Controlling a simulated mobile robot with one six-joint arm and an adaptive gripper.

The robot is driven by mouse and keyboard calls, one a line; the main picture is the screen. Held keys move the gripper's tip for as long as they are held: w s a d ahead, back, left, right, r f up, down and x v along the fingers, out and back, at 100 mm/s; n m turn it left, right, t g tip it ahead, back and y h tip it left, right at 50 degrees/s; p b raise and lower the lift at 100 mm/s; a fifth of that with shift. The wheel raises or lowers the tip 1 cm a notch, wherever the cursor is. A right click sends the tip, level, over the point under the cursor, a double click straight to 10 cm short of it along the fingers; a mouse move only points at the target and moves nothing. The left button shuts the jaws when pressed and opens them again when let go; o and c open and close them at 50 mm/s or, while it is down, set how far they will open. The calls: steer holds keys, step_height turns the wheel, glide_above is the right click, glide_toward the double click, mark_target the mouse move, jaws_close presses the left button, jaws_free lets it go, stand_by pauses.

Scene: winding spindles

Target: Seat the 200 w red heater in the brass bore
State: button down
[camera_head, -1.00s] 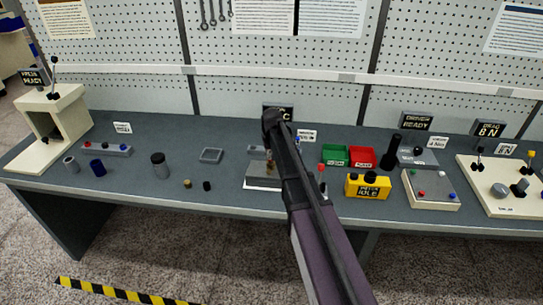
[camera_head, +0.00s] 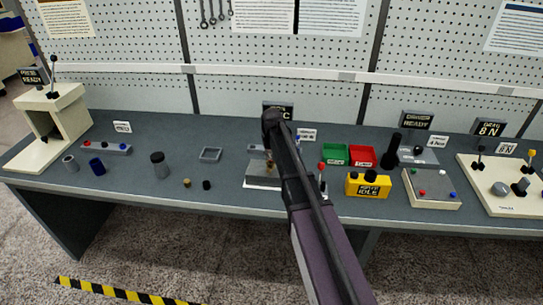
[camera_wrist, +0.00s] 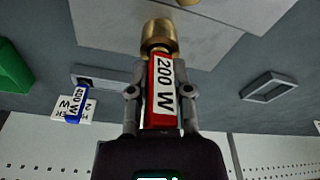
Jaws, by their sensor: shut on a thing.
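In the wrist view, the red heater (camera_wrist: 153,78) shows a white "200 W" label and sits between the two fingers of my gripper (camera_wrist: 161,72), which is shut on it. Its far end lines up with the brass piece (camera_wrist: 159,35) and reaches its near end. I cannot tell whether the tip is inside the bore or only at its mouth. In the head view, my arm hides the gripper and the heater; the pale-based station (camera_head: 262,183) shows partly beside the arm.
A blue heater marked "400 W" (camera_wrist: 78,102) is at the left of the wrist view, by a white label. An empty grey tray (camera_wrist: 270,92) lies at right. Green (camera_head: 335,153) and red (camera_head: 362,156) bins and a yellow box (camera_head: 368,187) stand right of my arm.

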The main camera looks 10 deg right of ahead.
steer(key=shift+c, duration=2.4)
jaws_free()
steer(key=shift+r, duration=0.1)
